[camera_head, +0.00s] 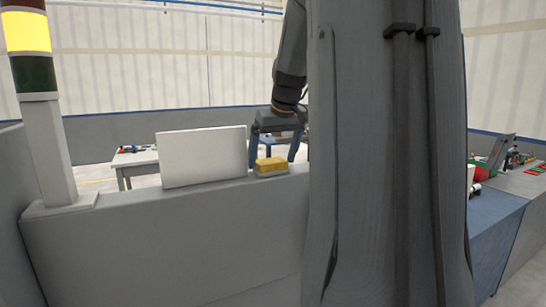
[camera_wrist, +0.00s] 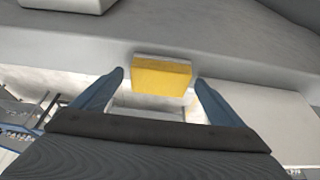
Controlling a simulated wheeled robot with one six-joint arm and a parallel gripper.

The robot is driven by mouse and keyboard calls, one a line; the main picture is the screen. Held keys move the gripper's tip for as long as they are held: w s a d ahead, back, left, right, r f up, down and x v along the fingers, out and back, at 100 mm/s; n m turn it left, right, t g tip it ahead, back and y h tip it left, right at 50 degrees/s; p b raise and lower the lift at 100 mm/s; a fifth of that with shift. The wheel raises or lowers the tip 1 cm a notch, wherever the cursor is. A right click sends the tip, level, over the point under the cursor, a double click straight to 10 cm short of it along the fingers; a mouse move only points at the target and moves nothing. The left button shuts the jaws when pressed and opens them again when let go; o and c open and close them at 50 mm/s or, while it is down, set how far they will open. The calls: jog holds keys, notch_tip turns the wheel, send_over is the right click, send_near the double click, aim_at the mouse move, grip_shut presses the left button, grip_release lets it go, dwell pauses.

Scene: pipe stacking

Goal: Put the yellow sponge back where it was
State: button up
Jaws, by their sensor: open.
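The yellow sponge (camera_head: 271,165) rests on top of a grey ledge (camera_head: 180,215), just right of a white panel. It has a pale layer along one side. It also shows in the wrist view (camera_wrist: 162,77), near the middle. My gripper (camera_head: 275,152) is open above the sponge, with its two fingers pointing down. In the wrist view my gripper's fingertips (camera_wrist: 159,77) lie to the left and right of the sponge, with a gap on each side. The gripper is empty. I cannot tell exactly how high the fingertips are above the ledge.
The white panel (camera_head: 204,157) stands on the ledge close to the left of the sponge. A small table (camera_head: 137,157) with items stands beyond the ledge. A blue-sided bench (camera_head: 495,227) and cluttered counter are at the right. My arm column hides much of the middle right.

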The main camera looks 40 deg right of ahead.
jog(key=shift+r, duration=0.1)
jog(key=b+v, duration=0.2)
jog(key=v, duration=0.9)
jog(key=shift+s+r+b, duration=0.2)
jog(key=shift+r+b, duration=0.1)
jog(key=shift+r, duration=0.05)
jog(key=shift+a, duration=0.1)
